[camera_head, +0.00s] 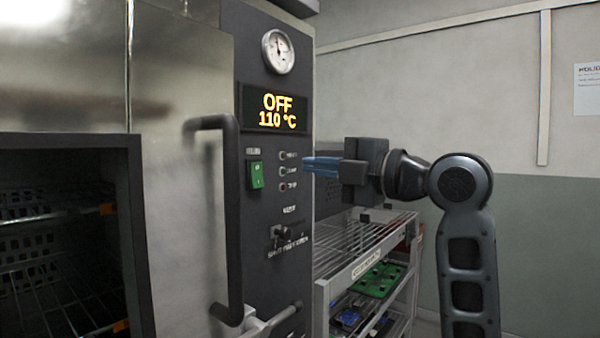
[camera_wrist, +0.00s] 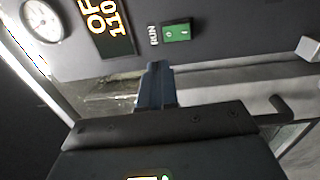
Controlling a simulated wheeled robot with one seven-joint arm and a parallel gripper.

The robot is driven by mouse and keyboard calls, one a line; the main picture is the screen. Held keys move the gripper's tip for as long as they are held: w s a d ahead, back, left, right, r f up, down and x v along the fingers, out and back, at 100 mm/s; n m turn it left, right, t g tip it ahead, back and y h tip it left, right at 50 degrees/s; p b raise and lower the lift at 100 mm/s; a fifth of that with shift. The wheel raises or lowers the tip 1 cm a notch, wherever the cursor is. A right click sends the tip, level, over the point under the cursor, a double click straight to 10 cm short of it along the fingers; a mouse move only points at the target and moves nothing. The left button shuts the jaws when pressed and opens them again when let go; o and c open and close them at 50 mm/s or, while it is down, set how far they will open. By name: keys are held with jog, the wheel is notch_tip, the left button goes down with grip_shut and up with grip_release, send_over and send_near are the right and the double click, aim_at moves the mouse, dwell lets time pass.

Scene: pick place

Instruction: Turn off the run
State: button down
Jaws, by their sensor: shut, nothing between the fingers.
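The green rocker switch (camera_head: 256,175) sits on the dark control panel of a large oven-like cabinet. In the wrist view the green switch (camera_wrist: 176,33) has the label RUN beside it. The display (camera_head: 276,108) above reads OFF and 110 °C in orange. My gripper (camera_head: 306,165) comes from the right, its blue fingers shut and empty. In the head view its tips lie right of the switch, by a column of small round buttons (camera_head: 283,171). In the wrist view the fingertips (camera_wrist: 155,66) appear just short of the switch. I cannot tell whether they touch the panel.
A long dark door handle (camera_head: 233,220) stands out left of the switch. A round gauge (camera_head: 278,51) is above the display, and a lever (camera_head: 284,232) is lower on the panel. A wire rack cart (camera_head: 350,272) with green boards stands below my arm. An open chamber is at left.

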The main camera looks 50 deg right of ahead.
jog(key=shift+s+r, duration=0.15)
jog(key=shift+s, duration=1.15)
jog(key=s+a+f+m+g+h, duration=0.1)
jog(key=a+f+m, duration=0.4)
jog(key=f, duration=0.5)
jog(key=s+a+f+m+h, duration=0.1)
jog(key=s+a+f+m, duration=0.15)
jog(key=f+m, duration=0.55)
jog(key=s+a+f+m+g+h, duration=0.1)
jog(key=a+f+m, duration=0.35)
jog(key=f, duration=0.75)
jog(key=s+a+f, duration=0.2)
jog(key=s+a, duration=0.1)
jog(key=s, duration=0.5)
jog(key=s+a+f+g+y, duration=0.1)
jog(key=s+a+f, duration=0.2)
jog(key=s, duration=0.5)
jog(key=s+a+f+y, duration=0.1)
jog(key=s+a+f, duration=0.2)
jog(key=s, duration=0.5)
jog(key=shift+s+a+f+m+g, duration=0.25)
jog(key=shift+s+a+m+g, duration=0.05)
jog(key=shift+m+g, duration=0.15)
